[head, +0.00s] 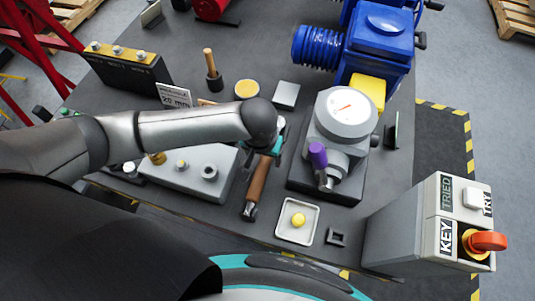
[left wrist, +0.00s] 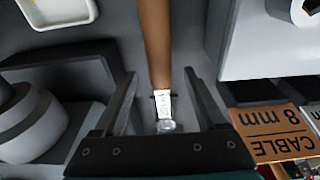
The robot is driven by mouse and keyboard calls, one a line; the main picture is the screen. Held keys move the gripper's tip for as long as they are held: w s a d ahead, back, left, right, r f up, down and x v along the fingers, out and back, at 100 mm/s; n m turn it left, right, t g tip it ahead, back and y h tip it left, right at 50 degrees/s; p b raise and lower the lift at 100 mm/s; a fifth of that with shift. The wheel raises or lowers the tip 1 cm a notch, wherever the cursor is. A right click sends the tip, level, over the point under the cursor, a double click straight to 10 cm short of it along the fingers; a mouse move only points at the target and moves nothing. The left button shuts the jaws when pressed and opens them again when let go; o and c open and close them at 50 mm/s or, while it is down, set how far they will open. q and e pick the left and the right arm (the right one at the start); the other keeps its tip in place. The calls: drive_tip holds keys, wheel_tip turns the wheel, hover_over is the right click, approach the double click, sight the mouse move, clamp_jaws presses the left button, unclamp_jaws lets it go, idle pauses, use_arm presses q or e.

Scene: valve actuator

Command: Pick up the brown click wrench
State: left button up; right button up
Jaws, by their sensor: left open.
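The brown click wrench (head: 258,180) lies on the dark table between the grey block and the gauge unit, its lower end towards me. Its upper part is hidden under my left gripper (head: 268,149). In the left wrist view, the brown handle (left wrist: 154,38) runs up the picture, with a white label and a clear or silver end below it. My left gripper (left wrist: 162,74) is open, with a finger on each side of the wrench and gaps between. I cannot tell how far above it the fingers are. My right gripper is not in view.
The gauge unit (head: 345,115) with a purple knob stands close to the right. The grey block (head: 190,172) with sockets is close to the left. A white tray (head: 313,222) with a yellow button sits at front right. A "CABLE 8 mm" card (left wrist: 270,130) lies nearby.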

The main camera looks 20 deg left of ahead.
use_arm(q)
wheel_tip(320, 180, down, 2)
drive_tip(key=shift+w+f, duration=0.1)
drive_tip(key=shift+w, duration=0.05)
clamp_jaws()
idle(0.6)
